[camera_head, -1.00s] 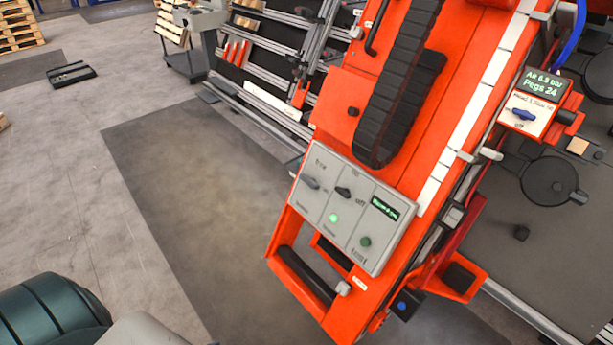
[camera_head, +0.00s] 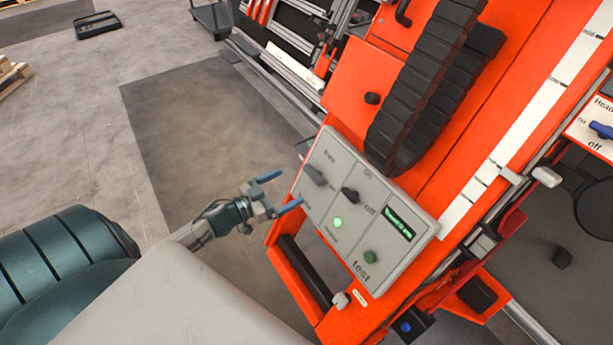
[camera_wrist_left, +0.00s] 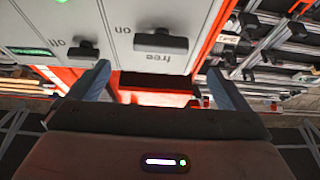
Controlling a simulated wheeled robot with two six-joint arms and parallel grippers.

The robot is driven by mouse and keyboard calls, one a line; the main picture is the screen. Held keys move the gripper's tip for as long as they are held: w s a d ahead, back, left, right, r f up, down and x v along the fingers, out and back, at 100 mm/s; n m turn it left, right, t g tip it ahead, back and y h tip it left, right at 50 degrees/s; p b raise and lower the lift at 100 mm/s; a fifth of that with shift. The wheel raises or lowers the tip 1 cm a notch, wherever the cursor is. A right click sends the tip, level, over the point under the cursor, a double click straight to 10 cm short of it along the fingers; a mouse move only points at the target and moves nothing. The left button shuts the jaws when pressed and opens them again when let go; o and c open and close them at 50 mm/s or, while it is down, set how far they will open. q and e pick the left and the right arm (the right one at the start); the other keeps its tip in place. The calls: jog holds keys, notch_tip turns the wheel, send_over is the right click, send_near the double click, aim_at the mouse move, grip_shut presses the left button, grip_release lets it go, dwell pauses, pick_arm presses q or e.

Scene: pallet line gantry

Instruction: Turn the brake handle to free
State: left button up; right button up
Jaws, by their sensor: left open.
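The brake handle (camera_head: 314,175) is a short dark grey lever at the left of a light grey control panel (camera_head: 309,213) on the orange machine. It also shows in the left wrist view as a horizontal bar (camera_wrist_left: 161,42), beside the upside-down words "free" and "on". My left gripper (camera_head: 281,191) is open and empty, its blue fingers just left of the panel and apart from the handle. In the left wrist view the fingers (camera_wrist_left: 160,78) stand wide apart, with the handle above the gap between them. My right gripper is not in view.
The panel also carries a black on/off knob (camera_head: 350,194), a lit green lamp (camera_head: 338,223), a small display (camera_head: 398,222) and a green test button (camera_head: 370,256). A black grab bar (camera_head: 304,268) sits below the panel. Open floor lies left of the machine.

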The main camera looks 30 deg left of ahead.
aim_at(310, 176)
pick_arm(q)
jog(key=p+x, duration=0.1)
jog(key=x, duration=0.6)
jog(key=shift+w+f, duration=0.1)
jog(key=shift+w, duration=0.25)
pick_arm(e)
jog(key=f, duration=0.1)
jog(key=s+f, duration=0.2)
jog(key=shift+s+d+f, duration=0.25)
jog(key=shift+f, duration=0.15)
pick_arm(q)
jog(key=c, duration=1)
